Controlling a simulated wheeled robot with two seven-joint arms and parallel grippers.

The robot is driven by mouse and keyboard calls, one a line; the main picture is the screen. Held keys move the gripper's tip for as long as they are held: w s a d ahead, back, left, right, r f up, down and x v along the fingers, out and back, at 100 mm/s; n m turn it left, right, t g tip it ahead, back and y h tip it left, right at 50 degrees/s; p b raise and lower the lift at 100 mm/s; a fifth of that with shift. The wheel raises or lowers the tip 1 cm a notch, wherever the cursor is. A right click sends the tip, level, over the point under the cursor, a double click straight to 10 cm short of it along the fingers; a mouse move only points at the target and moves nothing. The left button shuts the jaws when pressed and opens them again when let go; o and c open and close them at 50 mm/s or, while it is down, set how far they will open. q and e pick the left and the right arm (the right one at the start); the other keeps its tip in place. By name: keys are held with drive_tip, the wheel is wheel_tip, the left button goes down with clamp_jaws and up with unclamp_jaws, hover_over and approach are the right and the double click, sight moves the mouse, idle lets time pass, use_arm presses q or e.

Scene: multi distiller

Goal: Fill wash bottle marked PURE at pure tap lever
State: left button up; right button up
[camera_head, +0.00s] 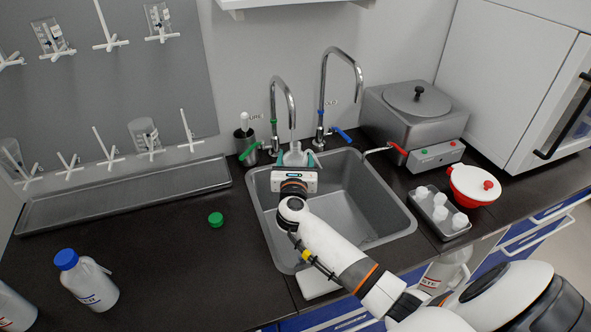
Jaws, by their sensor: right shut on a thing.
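My right gripper (295,160) is over the back left of the sink (350,205), under the spout of the left tap (282,95). It is shut on a pale, uncapped bottle (295,152) that stands roughly upright with its mouth just below the spout; the gripper hides most of it, including any marking. The left tap has a green lever (248,151) and a small wall label, apparently PURE. I cannot tell whether water runs. A green cap (216,219) lies on the counter left of the sink. My left gripper is out of view.
The right tap (325,90) has a blue lever (342,134). A blue-capped wash bottle (88,282) stands at the front left. A steel bath (412,120), a tray of white containers (440,212) and a red-and-white pot (473,186) stand right of the sink.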

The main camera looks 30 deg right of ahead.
drive_tip(key=shift+w, duration=0.15)
drive_tip(key=shift+w+d+b, duration=0.15)
drive_tip(key=shift+w+b, duration=0.1)
drive_tip(key=shift+w, duration=0.3)
drive_tip(key=shift+w+d+b, duration=0.15)
drive_tip(key=shift+w+b, duration=0.05)
drive_tip(key=shift+w, duration=0.35)
drive_tip(key=shift+s, duration=0.15)
idle(6.2)
drive_tip(key=shift+s+a+r+p, duration=0.15)
drive_tip(key=shift+s+p, duration=0.15)
drive_tip(key=shift+s, duration=0.3)
drive_tip(key=shift+s+a+f+p, duration=0.15)
drive_tip(key=shift+s+p, duration=0.1)
drive_tip(key=shift+s, duration=0.3)
